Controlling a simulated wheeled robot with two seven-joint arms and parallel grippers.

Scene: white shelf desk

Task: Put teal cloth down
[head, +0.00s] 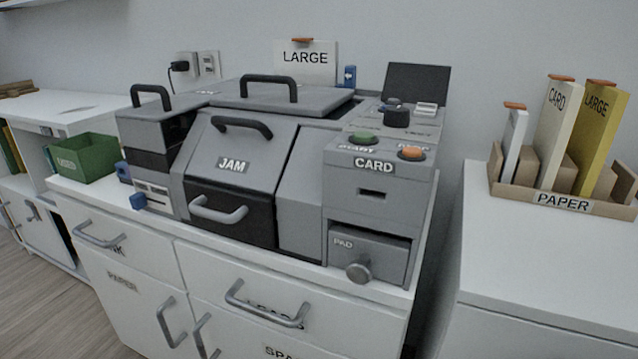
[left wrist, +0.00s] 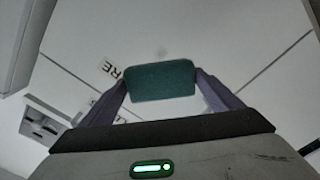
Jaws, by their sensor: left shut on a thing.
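The teal cloth (left wrist: 160,86) shows in the left wrist view as a small dark teal block with rounded corners. It sits between the two fingers of my left gripper (left wrist: 163,76), which is shut on it. A pale surface lies behind the cloth; I cannot tell how far away it is or whether the cloth touches it. The head view shows neither the cloth nor my left gripper. My right gripper is in neither view.
A grey machine (head: 232,160) labelled JAM and CARD stands on a white drawer cabinet (head: 150,250). A green bin (head: 88,160) is to its left. A PAPER organiser (head: 520,198) stands on the right white cabinet, whose front top (head: 530,260) is clear. A partial label (left wrist: 110,70) shows in the wrist view.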

